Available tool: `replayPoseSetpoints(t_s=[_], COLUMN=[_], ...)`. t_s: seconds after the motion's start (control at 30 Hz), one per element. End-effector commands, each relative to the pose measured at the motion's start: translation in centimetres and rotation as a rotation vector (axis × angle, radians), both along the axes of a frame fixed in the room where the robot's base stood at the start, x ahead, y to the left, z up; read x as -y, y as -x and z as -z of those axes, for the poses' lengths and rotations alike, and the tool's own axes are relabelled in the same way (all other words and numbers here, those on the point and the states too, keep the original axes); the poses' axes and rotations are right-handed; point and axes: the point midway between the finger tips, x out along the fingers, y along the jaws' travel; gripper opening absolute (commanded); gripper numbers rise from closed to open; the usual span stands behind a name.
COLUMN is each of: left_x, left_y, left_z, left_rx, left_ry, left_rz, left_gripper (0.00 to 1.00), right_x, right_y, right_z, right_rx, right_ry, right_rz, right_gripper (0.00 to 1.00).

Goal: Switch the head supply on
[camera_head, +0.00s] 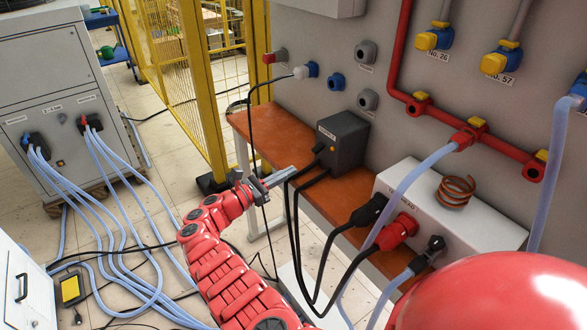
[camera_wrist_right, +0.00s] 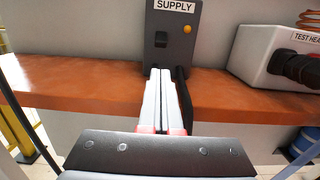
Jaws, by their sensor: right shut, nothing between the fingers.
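The head supply is a dark grey box (camera_head: 342,142) on the orange-brown bench, against the grey wall panel. In the right wrist view the supply box (camera_wrist_right: 180,52) has a white label ending in "SUPPLY", a black switch (camera_wrist_right: 162,39) and a round orange lamp (camera_wrist_right: 187,29). I cannot tell the switch position or whether the lamp is lit. My right gripper (camera_head: 290,172) is shut and empty, left of the box in the head view. In the right wrist view its fingertips (camera_wrist_right: 160,72) overlap the box's lower front, below the switch; contact is unclear. My left gripper is not in view.
Black cables (camera_head: 292,215) hang from the supply to a white test head box (camera_head: 465,215) with a copper coil (camera_head: 456,191). The bench (camera_head: 262,140) runs along the wall. A red pipe (camera_head: 395,60), yellow fence (camera_head: 205,90) and grey cabinet (camera_head: 45,75) stand around.

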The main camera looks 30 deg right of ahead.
Motion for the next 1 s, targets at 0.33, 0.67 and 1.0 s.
replayPoseSetpoints(t_s=[0.33, 0.67, 1.0], left_x=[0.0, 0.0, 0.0], left_y=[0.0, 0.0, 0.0], left_z=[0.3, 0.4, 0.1], left_rx=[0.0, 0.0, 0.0], left_ry=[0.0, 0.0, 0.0], left_rz=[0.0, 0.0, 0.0], left_gripper=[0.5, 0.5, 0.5], right_x=[6.2, 8.3, 8.2], right_y=[-0.4, -0.7, -0.7], right_z=[-0.7, -0.9, -1.1], right_rx=[0.004, 0.002, 0.002], right_ry=[0.002, 0.0, -0.004], right_rz=[0.003, -0.001, 0.0], right_gripper=[0.0, 0.0, 0.0])
